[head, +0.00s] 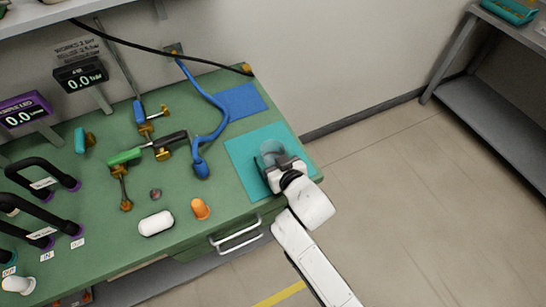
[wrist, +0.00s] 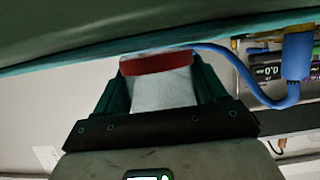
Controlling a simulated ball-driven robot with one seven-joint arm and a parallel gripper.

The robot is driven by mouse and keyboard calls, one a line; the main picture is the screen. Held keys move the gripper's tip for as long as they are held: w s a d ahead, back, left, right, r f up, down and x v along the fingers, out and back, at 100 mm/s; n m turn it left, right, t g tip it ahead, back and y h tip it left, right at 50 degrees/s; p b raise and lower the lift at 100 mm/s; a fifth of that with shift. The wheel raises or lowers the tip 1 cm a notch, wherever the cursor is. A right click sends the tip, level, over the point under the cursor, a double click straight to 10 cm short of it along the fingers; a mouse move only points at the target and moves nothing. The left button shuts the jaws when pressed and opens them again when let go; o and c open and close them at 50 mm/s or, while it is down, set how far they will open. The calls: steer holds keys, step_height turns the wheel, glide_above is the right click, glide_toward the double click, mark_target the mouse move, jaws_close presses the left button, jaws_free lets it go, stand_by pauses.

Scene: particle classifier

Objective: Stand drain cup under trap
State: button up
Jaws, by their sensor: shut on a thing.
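A clear, see-through cup (head: 269,148) is between the fingers of my gripper (head: 278,163), at the teal mat (head: 243,164) on the bench's right end. In the wrist view the cup (wrist: 160,92) looks pale and translucent with a red band, and the dark teal fingers of my gripper (wrist: 160,78) close on both its sides. I cannot tell whether the cup touches the mat. Brass fittings with a green-handled valve (head: 126,156) stand mid-bench, left of my gripper. I cannot tell which part is the trap.
A blue hose (head: 222,108) curves down to a blue end piece (head: 201,168) between the fittings and the teal mat. A blue mat (head: 241,100) lies behind. An orange piece (head: 200,209) and a white capsule (head: 156,223) sit near the front edge. Displays and black handles are left.

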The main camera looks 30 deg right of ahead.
steer(key=shift+f, duration=0.2)
steer(key=o, duration=1.1)
steer(key=shift+o, duration=0.2)
steer(key=shift+r, duration=0.2)
steer(key=v, duration=1.2)
steer(key=s+d+f+g, duration=0.3)
steer(key=s+g, duration=0.1)
steer(key=s, duration=0.2)
steer(key=s+d+f+g, duration=0.4)
steer(key=s+g, duration=0.1)
steer(key=s, duration=0.2)
steer(key=shift+d+m+h, duration=0.15)
steer(key=shift+m+h, duration=0.25)
steer(key=s+g, duration=0.1)
steer(key=s, duration=0.1)
steer(key=s+g, duration=0.1)
steer(key=s, duration=0.1)
steer(key=s+g, duration=0.1)
steer(key=s, duration=0.1)
steer(key=shift+s+d+g+y, duration=0.2)
steer(key=shift+d+g+y, duration=0.1)
